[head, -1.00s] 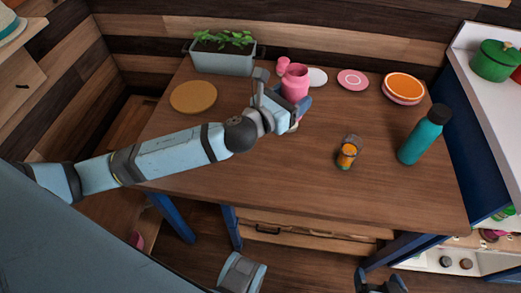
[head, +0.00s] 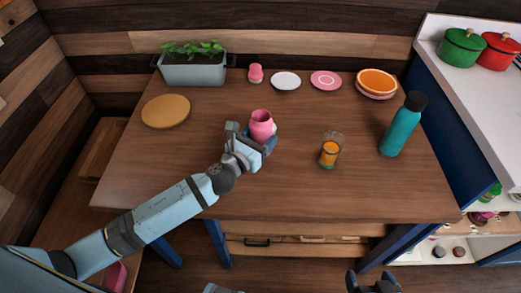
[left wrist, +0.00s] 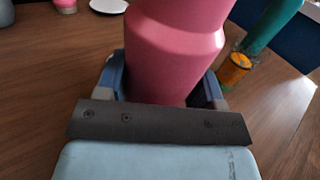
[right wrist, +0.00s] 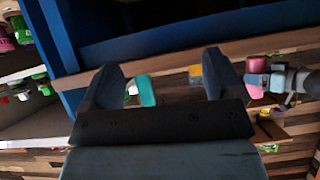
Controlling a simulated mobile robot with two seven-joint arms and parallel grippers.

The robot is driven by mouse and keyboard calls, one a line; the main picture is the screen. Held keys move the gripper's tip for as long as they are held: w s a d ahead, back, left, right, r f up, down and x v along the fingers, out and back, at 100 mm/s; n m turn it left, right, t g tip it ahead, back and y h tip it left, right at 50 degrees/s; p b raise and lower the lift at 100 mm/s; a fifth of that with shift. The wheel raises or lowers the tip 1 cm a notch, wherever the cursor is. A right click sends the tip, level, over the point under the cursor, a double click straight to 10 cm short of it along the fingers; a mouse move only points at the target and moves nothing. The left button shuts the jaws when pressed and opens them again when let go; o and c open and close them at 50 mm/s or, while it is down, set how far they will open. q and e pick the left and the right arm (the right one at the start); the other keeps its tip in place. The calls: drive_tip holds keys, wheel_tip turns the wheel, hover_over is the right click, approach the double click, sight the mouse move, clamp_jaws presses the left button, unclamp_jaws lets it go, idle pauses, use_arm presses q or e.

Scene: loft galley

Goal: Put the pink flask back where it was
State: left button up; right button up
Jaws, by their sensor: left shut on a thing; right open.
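The pink flask (head: 262,124) is upright in my left gripper (head: 260,143), over the left-middle part of the wooden table (head: 230,190). In the left wrist view the flask (left wrist: 178,50) stands between the two fingers, which are shut on it. Its base is hidden, so I cannot tell whether it touches the table. My right gripper (head: 375,284) is low at the front, off the table, open and empty; its fingers (right wrist: 160,85) are spread in the right wrist view.
At the back stand a planter (head: 193,68), a small pink item (head: 256,74), a white plate (head: 286,81), a pink plate (head: 326,80) and an orange-topped plate stack (head: 377,82). A glass with orange contents (head: 329,154) and a teal bottle (head: 400,125) stand right. A round mat (head: 166,111) lies left.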

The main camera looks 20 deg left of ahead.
use_arm(q)
drive_tip(key=shift+f, duration=0.5)
wheel_tip(320, 180, down, 3)
drive_tip(key=shift+r+b, duration=0.1)
drive_tip(key=shift+b, duration=0.85)
drive_tip(key=shift+f, duration=0.25)
drive_tip(key=shift+r, duration=0.1)
drive_tip(key=shift+f, duration=0.2)
drive_tip(key=o, duration=1.1)
use_arm(e)
drive_tip(key=shift+w+f, duration=0.1)
drive_tip(key=shift+f, duration=0.3)
